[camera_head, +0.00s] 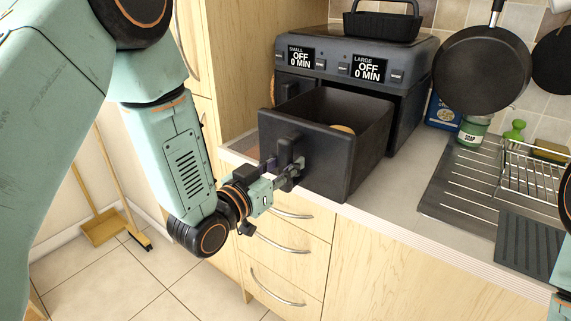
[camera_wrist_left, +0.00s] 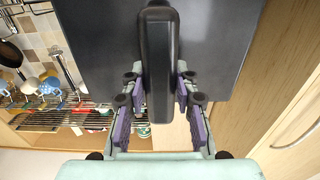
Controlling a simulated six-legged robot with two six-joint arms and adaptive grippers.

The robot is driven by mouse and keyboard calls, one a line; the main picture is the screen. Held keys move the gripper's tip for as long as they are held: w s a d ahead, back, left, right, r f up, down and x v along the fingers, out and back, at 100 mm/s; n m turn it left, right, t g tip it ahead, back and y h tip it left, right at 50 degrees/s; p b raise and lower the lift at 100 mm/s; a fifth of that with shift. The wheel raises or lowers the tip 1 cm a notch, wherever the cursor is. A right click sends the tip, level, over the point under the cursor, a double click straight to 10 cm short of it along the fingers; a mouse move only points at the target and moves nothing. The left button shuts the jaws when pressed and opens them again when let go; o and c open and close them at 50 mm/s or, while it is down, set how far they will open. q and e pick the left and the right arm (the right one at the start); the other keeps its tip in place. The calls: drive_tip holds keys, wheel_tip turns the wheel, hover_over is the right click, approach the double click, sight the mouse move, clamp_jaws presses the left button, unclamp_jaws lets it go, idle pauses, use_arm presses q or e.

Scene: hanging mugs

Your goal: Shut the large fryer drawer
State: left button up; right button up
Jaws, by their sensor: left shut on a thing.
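The air fryer (camera_head: 425,52) stands on the counter, with panels reading SMALL and LARGE, both OFF, 0 MIN. Its large drawer (camera_head: 335,165) is pulled well out toward me, its open top showing a tan, rounded piece of something (camera_head: 343,129) inside. My left gripper (camera_head: 287,173) is at the upright dark handle (camera_head: 297,150) on the drawer's front. In the left wrist view the handle (camera_wrist_left: 159,60) runs between the two purple-padded fingers (camera_wrist_left: 160,105), which are shut on it. My right gripper is out of view.
A black basket (camera_head: 382,26) sits on the fryer. Pans (camera_head: 482,70) hang on the tiled wall. Right of the fryer are a green soap jar (camera_head: 472,130), a draining board and a wire rack (camera_head: 535,175). Cabinet drawers (camera_head: 290,240) lie below the counter edge.

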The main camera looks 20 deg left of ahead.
use_arm(q)
drive_tip(key=shift+s+a+r, duration=0.1)
drive_tip(key=shift+s, duration=0.15)
clamp_jaws()
drive_tip(key=shift+w, duration=0.1)
